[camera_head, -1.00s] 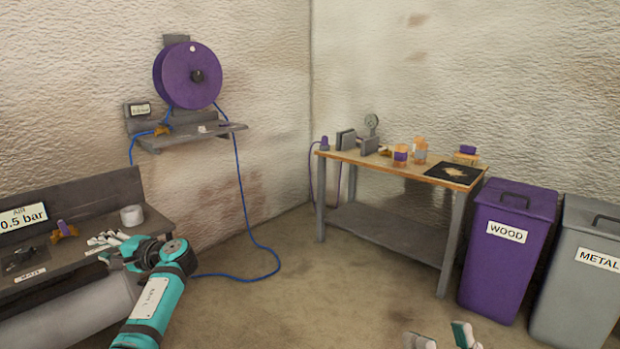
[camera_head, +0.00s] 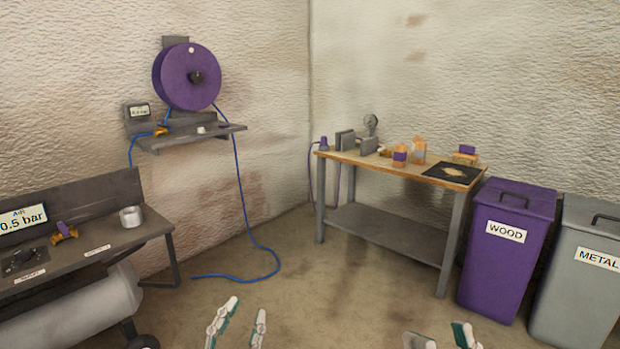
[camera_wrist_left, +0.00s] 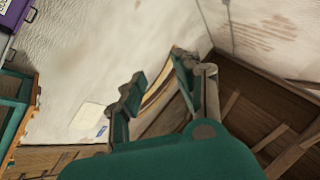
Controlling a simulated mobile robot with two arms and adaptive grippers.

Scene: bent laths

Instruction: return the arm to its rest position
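My left gripper (camera_head: 240,318) is at the bottom edge of the head view, left of centre, above the floor and clear of the bench. Its two light fingers stand apart with nothing between them. The left wrist view also shows this left gripper (camera_wrist_left: 157,82) with its fingers spread; a curved brown strip appears beyond them, apparently in the background. My right gripper (camera_head: 442,337) is at the bottom edge, right of centre. Its fingertips are apart and look empty, and the rest of it is out of frame.
A dark bench (camera_head: 97,247) with a roll (camera_head: 131,217) and an orange-purple part (camera_head: 64,231) stands at left, above a grey tank (camera_head: 75,310). A wooden-topped table (camera_head: 395,167), a purple WOOD bin (camera_head: 508,255) and a grey METAL bin (camera_head: 583,285) stand at right. The middle floor is clear, with a blue hose (camera_head: 240,275) at its left.

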